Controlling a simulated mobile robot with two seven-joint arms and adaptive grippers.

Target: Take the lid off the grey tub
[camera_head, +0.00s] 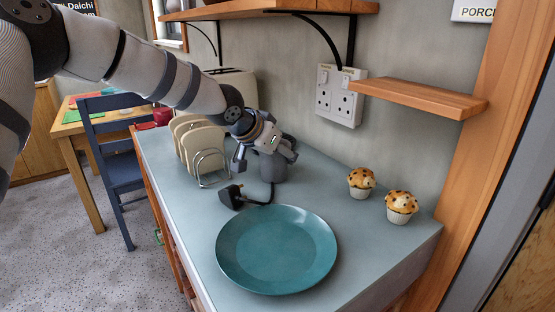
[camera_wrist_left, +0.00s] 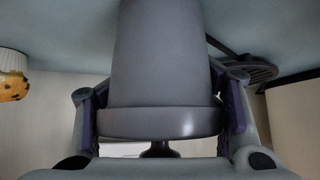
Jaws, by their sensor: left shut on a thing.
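The grey tub (camera_head: 272,171) stands upright on the worktop near the wall, with its upper part hidden by my left gripper (camera_head: 265,154) in the head view. In the left wrist view, which shows the tub upside down, the tub's smooth body (camera_wrist_left: 160,50) runs up from its wider lid (camera_wrist_left: 160,122). The lid sits against the body with no visible gap, and a small dark knob shows beyond it. My left gripper's fingers (camera_wrist_left: 162,112) are on both sides of the lid, shut on it. My right gripper is not in view.
A teal plate (camera_head: 276,250) lies at the front of the worktop (camera_head: 360,233). A black plug (camera_head: 232,196) with a cable lies near the tub. A toast rack (camera_head: 207,165) stands left of it. Two muffins (camera_head: 361,183) (camera_head: 401,207) stand at the right, below a small wooden shelf (camera_head: 420,97).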

